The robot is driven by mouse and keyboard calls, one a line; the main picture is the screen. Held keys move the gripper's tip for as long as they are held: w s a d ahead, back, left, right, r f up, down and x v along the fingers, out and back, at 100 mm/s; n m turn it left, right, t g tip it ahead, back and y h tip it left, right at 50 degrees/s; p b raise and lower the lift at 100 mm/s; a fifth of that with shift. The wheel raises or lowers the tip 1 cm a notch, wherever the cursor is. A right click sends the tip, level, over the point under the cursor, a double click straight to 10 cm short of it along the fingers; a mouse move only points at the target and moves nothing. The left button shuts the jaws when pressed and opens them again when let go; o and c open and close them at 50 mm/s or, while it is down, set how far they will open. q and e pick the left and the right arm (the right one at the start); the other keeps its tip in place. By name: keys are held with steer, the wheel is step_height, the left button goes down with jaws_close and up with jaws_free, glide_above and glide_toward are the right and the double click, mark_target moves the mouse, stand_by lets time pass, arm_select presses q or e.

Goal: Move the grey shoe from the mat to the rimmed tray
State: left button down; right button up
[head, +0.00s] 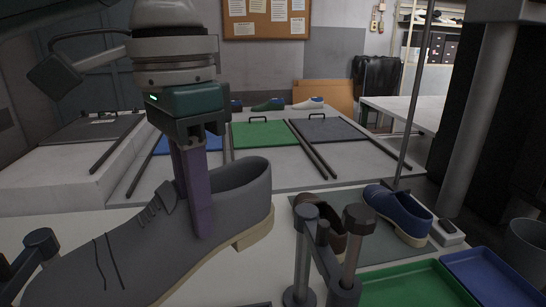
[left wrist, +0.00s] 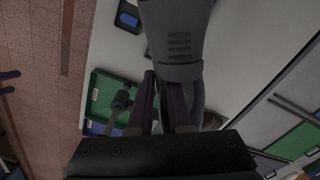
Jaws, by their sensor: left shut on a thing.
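The large grey lace-up shoe (head: 130,255) fills the lower left of the head view, toe to the left and heel to the right. My left gripper (head: 200,232) is shut on it, with its purple fingers reaching down at the shoe's opening. The grey shoe (left wrist: 178,35) also shows between the fingers in the left wrist view. It appears to be above the pale table; its underside is mostly hidden. A green rimmed tray (head: 440,296) and a blue rimmed tray (head: 500,285) lie at the lower right. A dark mat (head: 385,253) lies beyond them.
A metal fixture with upright posts (head: 325,245) stands between the grey shoe and the green tray. A thin pole (head: 415,100) rises behind the blue shoe.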

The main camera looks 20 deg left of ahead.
arm_select(q)
steer(key=shift+s+a+f+m+b, duration=0.1)
steer(key=shift+a+f+m+b, duration=1.2)
steer(key=shift+f, duration=2.85)
steer(key=shift+d+f+m+b, duration=0.1)
steer(key=shift+f+m+b, duration=0.45)
steer(key=shift+f+b, duration=2.65)
steer(key=shift+s+a+f+m+b, duration=0.1)
steer(key=shift+a+f+m+b, duration=0.75)
steer(key=shift+f, duration=4.3)
arm_select(e)
step_height(320, 180, down, 12)
arm_select(q)
steer(key=shift+d+f, duration=0.2)
arm_select(e)
steer(key=shift+r, duration=0.1)
arm_select(q)
steer(key=c, duration=0.8)
jaws_free()
steer(key=shift+o, duration=0.2)
